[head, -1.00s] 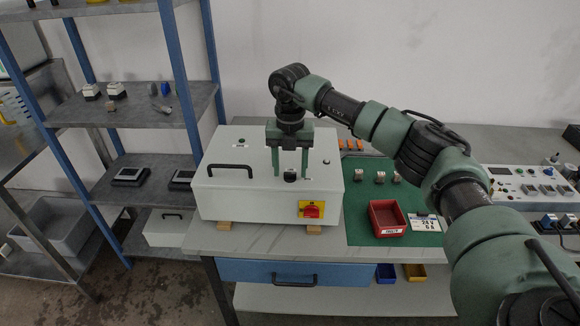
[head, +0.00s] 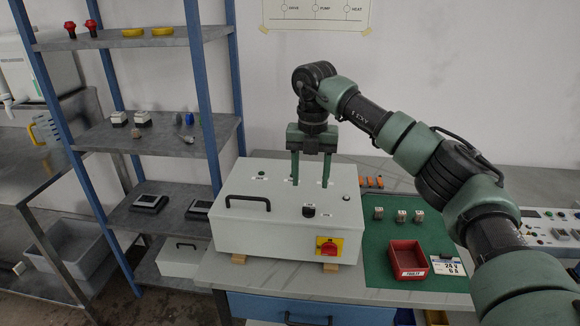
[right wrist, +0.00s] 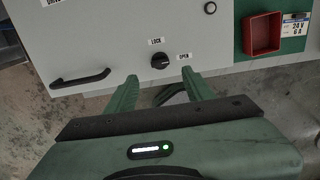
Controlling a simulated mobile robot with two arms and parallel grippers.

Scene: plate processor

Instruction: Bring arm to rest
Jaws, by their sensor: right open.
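My right gripper (head: 311,182) is open and empty, fingers pointing down over the top of the white box (head: 250,232). Its fingers lie behind the black knob (head: 308,211) in the head view and do not touch it. In the right wrist view the knob (right wrist: 160,61) shows beyond and between the two open fingertips (right wrist: 159,78), beside the labels LOCK and OPEN. Which label the knob points at is hard to tell. My left gripper is not in view.
A red bin (head: 408,260) and several small parts stand on the green mat (head: 378,268) right of the box. The box has a black handle (head: 248,201) and a red-and-yellow switch (head: 329,246). A shelf rack (head: 180,135) stands left. A control panel (head: 555,228) is at far right.

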